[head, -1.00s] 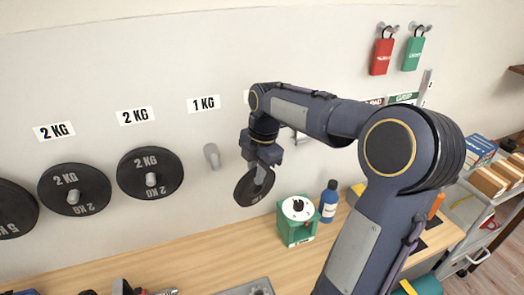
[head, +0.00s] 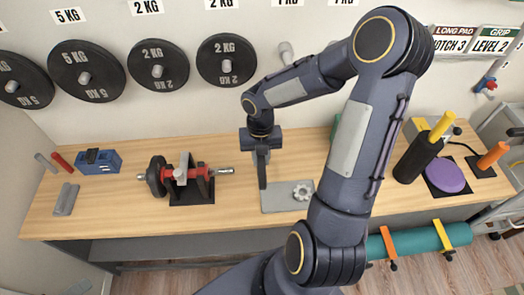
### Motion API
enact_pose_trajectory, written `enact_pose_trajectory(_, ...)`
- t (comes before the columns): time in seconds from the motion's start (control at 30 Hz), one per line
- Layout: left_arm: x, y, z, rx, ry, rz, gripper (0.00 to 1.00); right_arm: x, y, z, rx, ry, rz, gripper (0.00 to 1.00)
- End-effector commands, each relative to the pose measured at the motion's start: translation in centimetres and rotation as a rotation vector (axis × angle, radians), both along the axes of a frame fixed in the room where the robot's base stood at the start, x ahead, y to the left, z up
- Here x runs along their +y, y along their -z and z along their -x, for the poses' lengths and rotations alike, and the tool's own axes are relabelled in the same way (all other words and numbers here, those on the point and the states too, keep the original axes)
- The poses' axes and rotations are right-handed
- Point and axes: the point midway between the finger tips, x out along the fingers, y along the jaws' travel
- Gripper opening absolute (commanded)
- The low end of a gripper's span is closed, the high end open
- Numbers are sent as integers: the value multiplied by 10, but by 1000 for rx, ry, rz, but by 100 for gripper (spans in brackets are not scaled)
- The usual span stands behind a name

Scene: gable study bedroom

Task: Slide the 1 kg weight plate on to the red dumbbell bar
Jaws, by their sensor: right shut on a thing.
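My right gripper (head: 262,150) points down over the bench and is shut on the 1 kg weight plate (head: 262,172). The plate is dark, hangs upright and shows nearly edge-on. The red dumbbell bar (head: 181,175) lies level on a dark stand to the left of the gripper. A dark plate (head: 155,176) is at its left end, and its bare metal right end (head: 222,171) points toward the held plate. The held plate is apart from the bar, with a gap between them. My left gripper is out of view.
Several 5 kg and 2 kg plates (head: 227,60) hang on the wall. A wall peg (head: 286,52) under a 1 KG label is bare. A grey tray (head: 278,198) with a star-shaped knob lies under the gripper. A blue box (head: 97,161) stands left.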

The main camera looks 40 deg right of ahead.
Motion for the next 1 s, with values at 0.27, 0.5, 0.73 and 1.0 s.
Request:
enact_pose_trajectory(0.27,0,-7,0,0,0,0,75,0,-3,0,1,2,0,0)
enact_pose_trajectory(0.5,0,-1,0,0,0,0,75,17,0,-11,-1,-2,-2,0)
enact_pose_trajectory(0.73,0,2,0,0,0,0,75,35,0,-22,0,0,-1,0)
enact_pose_trajectory(1.0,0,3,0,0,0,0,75,48,-1,-29,0,2,-1,0)
